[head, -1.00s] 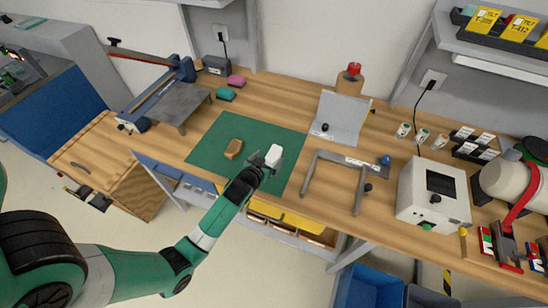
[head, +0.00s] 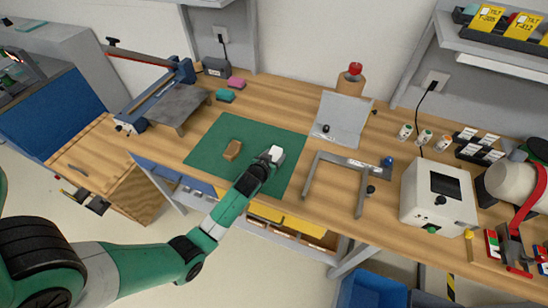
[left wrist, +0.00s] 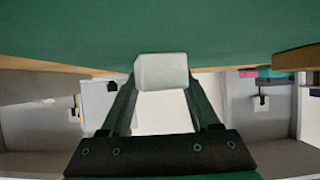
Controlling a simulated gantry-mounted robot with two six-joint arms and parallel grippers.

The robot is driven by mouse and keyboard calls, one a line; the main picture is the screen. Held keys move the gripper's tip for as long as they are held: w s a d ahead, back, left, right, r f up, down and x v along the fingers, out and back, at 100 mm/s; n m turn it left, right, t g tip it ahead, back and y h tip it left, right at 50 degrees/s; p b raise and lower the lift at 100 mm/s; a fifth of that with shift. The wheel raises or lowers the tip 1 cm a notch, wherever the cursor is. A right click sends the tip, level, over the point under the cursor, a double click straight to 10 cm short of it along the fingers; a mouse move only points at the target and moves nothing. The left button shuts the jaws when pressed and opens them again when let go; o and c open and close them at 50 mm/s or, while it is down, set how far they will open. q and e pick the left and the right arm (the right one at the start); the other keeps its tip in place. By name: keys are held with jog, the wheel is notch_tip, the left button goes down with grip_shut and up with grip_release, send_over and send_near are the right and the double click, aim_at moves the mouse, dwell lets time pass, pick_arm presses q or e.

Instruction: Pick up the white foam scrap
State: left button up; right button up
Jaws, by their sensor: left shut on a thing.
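The white foam scrap (head: 277,153) is a small pale block at the tip of my left gripper (head: 271,158), over the right part of the green mat (head: 215,139). In the left wrist view the scrap (left wrist: 162,70) sits between the two fingertips, which are shut on it. The green mat surface (left wrist: 160,25) fills the top of that view, close to the scrap. I cannot tell whether the scrap touches the mat or is a little off it. My right gripper is not in view.
A brown block (head: 232,150) lies on the mat, left of the gripper. A white box device (head: 421,205) is further right. Pink (head: 236,82) and teal (head: 225,96) blocks lie behind the mat.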

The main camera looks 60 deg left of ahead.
aim_at(274, 155)
pick_arm(q)
jog(key=c, duration=0.4)
jog(key=shift+o, duration=0.2)
jog(key=shift+r, duration=0.1)
jog(key=shift+r, duration=0.35)
notch_tip(274, 155, up, 3)
jog(key=shift+f+p, duration=0.2)
jog(key=shift+p, duration=0.6)
jog(key=s+d+r+p, duration=0.2)
jog(key=d+r+p, duration=0.2)
jog(key=d+p, duration=0.1)
jog(key=s+d+r+p, duration=0.2)
jog(key=d+r+p, duration=0.3)
jog(key=d, duration=0.3)
jog(key=shift+s+r, duration=0.2)
jog(key=shift+s, duration=0.05)
